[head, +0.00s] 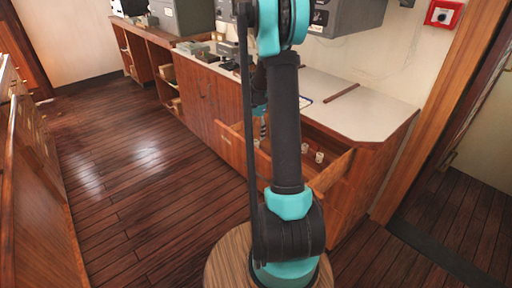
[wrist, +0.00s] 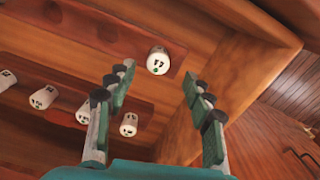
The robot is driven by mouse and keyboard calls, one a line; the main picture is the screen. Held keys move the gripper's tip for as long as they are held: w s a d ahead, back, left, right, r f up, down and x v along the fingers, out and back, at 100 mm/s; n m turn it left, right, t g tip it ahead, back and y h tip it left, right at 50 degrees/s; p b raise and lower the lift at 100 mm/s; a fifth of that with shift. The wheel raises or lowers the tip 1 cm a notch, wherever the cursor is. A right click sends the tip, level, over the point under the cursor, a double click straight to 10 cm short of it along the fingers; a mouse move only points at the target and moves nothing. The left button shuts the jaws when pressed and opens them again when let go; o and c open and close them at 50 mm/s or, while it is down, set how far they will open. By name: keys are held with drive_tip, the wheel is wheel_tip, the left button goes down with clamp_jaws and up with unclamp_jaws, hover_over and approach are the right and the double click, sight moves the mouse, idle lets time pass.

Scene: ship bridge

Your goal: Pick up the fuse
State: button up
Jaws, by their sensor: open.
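A white cylindrical fuse (wrist: 158,60), its end marked with dark lettering, sits in the open drawer in the wrist view. My gripper (wrist: 158,82) is open, its two fingers spread to either side of the line toward this fuse, with nothing between them. More white fuses sit in a row in a wooden holder at the left, such as one fuse (wrist: 129,124) beside the left finger. In the head view small white fuses (head: 319,157) show in the drawer; my arm hides most of the gripper.
The open wooden drawer (head: 333,172) has raised walls, and its side wall (wrist: 235,85) runs close to my right finger. The light countertop (head: 372,112) is above it. Grey equipment boxes (head: 345,15) stand at the back. The plank floor (head: 130,165) at left is clear.

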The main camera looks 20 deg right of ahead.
sight(256, 141)
drive_tip(key=shift+s+d+f, duration=0.1)
drive_tip(key=shift+s+f, duration=0.05)
drive_tip(key=shift+f, duration=2.6)
clamp_jaws()
drive_tip(key=shift+r, duration=0.1)
